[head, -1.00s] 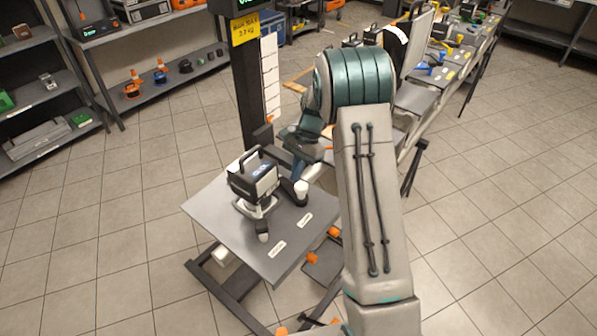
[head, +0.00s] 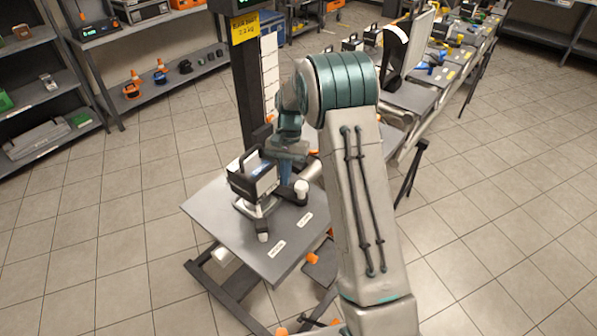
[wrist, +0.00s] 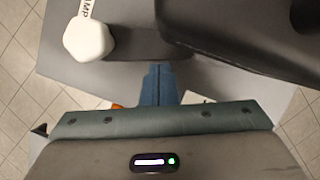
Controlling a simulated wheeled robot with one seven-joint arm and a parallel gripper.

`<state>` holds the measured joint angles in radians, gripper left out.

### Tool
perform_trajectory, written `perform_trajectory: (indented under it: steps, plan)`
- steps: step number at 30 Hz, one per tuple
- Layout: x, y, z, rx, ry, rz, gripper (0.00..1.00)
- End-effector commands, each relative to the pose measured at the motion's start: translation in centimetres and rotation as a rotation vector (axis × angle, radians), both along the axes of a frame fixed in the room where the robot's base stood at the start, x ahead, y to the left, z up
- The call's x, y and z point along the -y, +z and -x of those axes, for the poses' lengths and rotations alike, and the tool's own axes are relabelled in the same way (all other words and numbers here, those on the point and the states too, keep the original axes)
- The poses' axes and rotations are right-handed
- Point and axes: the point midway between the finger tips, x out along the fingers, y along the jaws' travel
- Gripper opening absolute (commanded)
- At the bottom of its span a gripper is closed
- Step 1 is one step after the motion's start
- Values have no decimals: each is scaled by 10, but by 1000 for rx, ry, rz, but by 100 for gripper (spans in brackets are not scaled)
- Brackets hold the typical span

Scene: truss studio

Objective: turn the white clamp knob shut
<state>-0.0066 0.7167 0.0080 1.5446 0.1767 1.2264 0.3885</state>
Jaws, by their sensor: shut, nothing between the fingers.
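The white clamp knob (head: 301,187) sits at the right end of a dark arm, beside a boxy black-and-silver device (head: 253,178) with a top handle. In the wrist view the faceted white knob (wrist: 88,40) is at upper left, on a dark grey bar, with a partly visible label above it. My gripper (wrist: 160,70) shows its blue fingers shut and empty, right of and below the knob in that view, apart from it.
The device stands on a grey tabletop (head: 215,212) with two white labels near its front right edge. A dark post with a yellow sign (head: 245,27) rises behind it. A long bench with several items runs off at upper right. Shelves stand at left. Open tiled floor lies around.

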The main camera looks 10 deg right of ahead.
Motion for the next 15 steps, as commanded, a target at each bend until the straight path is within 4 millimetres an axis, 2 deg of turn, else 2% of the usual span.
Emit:
perform_trajectory:
  steps: [15]
  plan:
    - [-5, 0, 3, 0, 83, 0, 0]
